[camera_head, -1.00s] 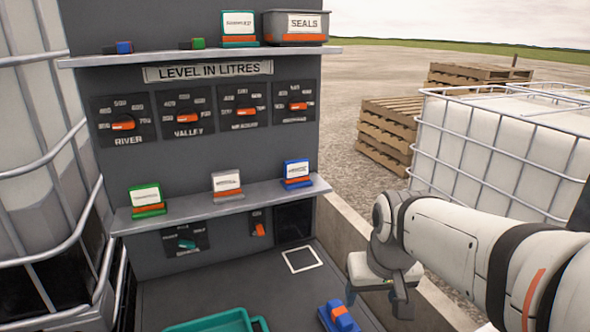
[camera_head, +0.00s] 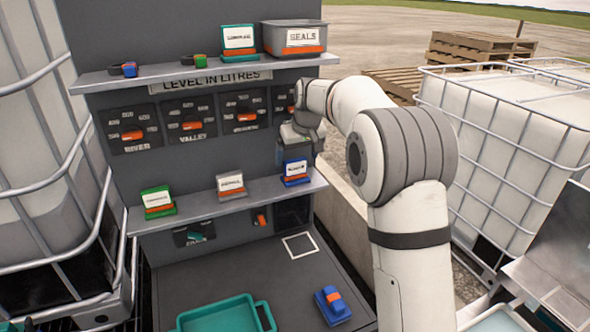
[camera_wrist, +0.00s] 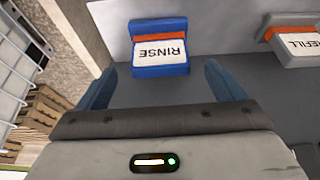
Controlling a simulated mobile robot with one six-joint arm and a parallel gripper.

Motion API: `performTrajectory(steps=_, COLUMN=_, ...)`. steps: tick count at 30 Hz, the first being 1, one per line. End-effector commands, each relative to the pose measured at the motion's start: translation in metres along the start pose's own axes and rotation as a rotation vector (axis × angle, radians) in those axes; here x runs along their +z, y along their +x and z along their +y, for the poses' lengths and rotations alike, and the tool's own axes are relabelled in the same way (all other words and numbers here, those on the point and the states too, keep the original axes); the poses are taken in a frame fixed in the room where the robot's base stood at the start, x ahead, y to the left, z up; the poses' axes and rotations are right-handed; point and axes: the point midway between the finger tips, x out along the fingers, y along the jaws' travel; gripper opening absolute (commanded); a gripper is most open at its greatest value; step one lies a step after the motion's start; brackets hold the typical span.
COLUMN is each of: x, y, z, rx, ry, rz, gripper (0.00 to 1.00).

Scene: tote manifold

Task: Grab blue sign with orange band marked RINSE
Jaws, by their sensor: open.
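The blue sign (camera_head: 296,172) with an orange band stands on the lower shelf at its right end. In the wrist view the blue sign (camera_wrist: 160,48) shows its white label reading RINSE, upside down. My gripper (camera_wrist: 157,82) is open, with one blue finger to each side of the sign's line and the sign a little beyond the fingertips. Nothing is between the fingers. In the head view my gripper (camera_head: 298,145) is just above and in front of the sign, its fingers partly hidden.
A grey sign (camera_head: 231,185) marked REFILL (camera_wrist: 298,40) and a green sign (camera_head: 157,202) stand farther left on the shelf (camera_head: 195,208). Dials are on the panel above. A grey SEALS bin (camera_head: 293,38) is on the upper shelf. A blue-orange block (camera_head: 332,305) and teal tray (camera_head: 226,316) lie below.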

Motion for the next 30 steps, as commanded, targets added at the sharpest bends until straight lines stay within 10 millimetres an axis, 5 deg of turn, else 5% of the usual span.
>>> performTrajectory(steps=12, x=-0.004, y=0.053, z=-0.001, rx=-0.001, ry=0.000, rz=0.000, gripper=0.89)
performTrajectory(steps=20, x=-0.004, y=0.059, z=-0.001, rx=0.000, ry=0.000, rz=0.003, gripper=0.89)
performTrajectory(steps=30, x=-0.004, y=0.059, z=-0.001, rx=0.000, ry=0.000, rz=0.002, gripper=0.64)
